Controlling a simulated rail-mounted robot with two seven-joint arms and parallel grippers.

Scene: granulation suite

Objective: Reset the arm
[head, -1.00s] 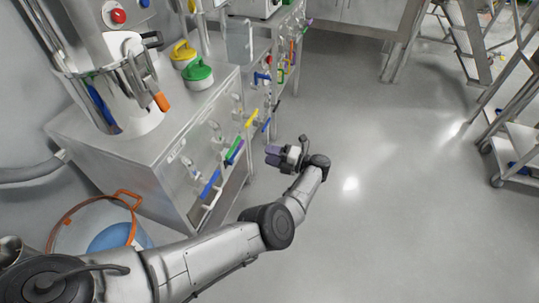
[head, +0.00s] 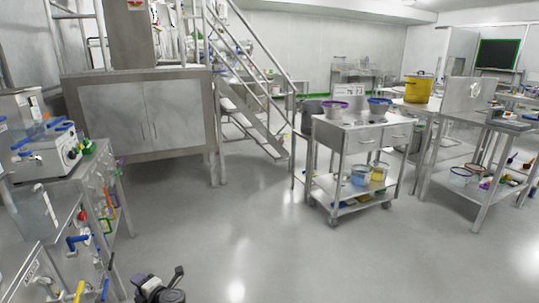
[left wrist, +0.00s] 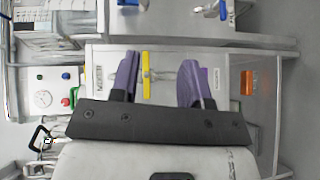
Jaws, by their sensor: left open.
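My left gripper (head: 150,282) shows at the bottom of the head view, low and right of the steel bench (head: 60,190) on the left. In the left wrist view its two purple fingers (left wrist: 160,80) stand apart with nothing between them. Beyond the fingers is the bench front with a yellow handle (left wrist: 146,75), which shows in the gap but looks apart from the fingers. An orange handle (left wrist: 247,83) is to the right of it. Most of my left arm is outside the head view. My right gripper is in neither view.
Colored handles (head: 108,197) stick out from the bench front beside my left gripper. A steel trolley (head: 350,140) with bowls stands centre right, and a table (head: 480,130) stands farther right. Steel stairs (head: 250,105) and a cabinet (head: 145,115) are behind. The middle floor (head: 240,225) is clear.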

